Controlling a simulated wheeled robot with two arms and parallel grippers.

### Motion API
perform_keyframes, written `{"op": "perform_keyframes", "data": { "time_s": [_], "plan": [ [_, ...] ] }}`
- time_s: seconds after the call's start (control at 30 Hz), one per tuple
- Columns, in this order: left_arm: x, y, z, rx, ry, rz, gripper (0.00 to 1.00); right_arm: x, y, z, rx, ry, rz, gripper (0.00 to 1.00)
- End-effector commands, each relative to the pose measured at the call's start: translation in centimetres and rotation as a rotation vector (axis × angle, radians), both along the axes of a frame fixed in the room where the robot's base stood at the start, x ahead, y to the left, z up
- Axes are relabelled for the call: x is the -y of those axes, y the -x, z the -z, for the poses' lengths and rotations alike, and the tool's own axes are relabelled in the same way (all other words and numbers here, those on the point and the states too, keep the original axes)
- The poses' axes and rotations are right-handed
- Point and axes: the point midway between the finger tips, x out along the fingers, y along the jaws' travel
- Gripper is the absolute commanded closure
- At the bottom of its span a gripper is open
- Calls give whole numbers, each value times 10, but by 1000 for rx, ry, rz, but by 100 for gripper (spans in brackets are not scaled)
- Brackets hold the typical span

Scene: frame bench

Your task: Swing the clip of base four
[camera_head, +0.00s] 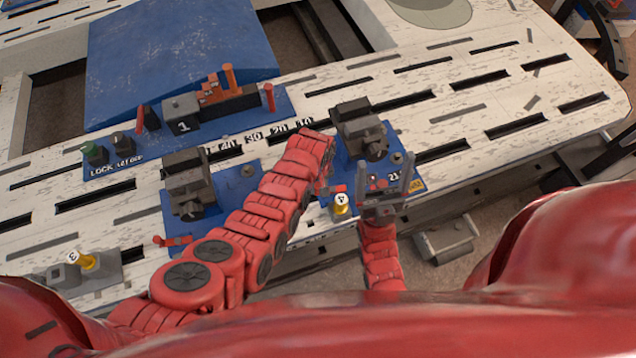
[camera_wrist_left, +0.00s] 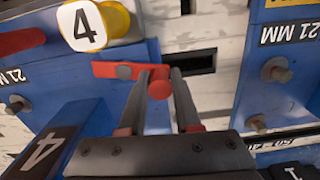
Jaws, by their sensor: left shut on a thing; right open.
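Base four is the right-hand blue plate (camera_head: 417,184), with a dark clamp block (camera_head: 358,125) on it. Its yellow knob marked 4 (camera_head: 341,203) stands at the near edge and also shows in the left wrist view (camera_wrist_left: 118,20). The clip is a red bar (camera_wrist_left: 108,69) with a grey pivot and a round red knob (camera_wrist_left: 159,89). My left gripper (camera_head: 324,187) reaches over the plate, its fingers (camera_wrist_left: 161,76) shut on the clip's red knob. My right gripper (camera_head: 385,172) is open and empty, in front of the plate's near side; it partly covers the plate.
Another blue plate (camera_head: 240,172) with a dark clamp and red clip (camera_head: 172,241) lies to the left. A grey block with a yellow knob marked 3 (camera_head: 82,260) is at the near left. A longer blue base (camera_head: 280,105) with levers stands behind. The slotted white bench (camera_head: 480,110) is clear at right.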

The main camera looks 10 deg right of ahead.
Motion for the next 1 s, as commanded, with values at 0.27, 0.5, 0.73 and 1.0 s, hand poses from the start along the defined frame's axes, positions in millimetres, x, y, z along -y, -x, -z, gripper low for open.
{"op": "perform_keyframes", "data": {
  "time_s": [0.27,0.5,0.73,1.0],
  "plan": [
    [-1,3,1,-1,-2,-56,100,0,0,0,0,0,0,17],
    [-1,4,1,-2,-2,-62,100,0,0,0,0,0,0,17],
    [0,4,1,-2,-2,-61,57,0,0,0,0,0,0,17],
    [0,3,0,-1,-1,-60,57,0,0,0,0,0,0,17]
  ]
}}
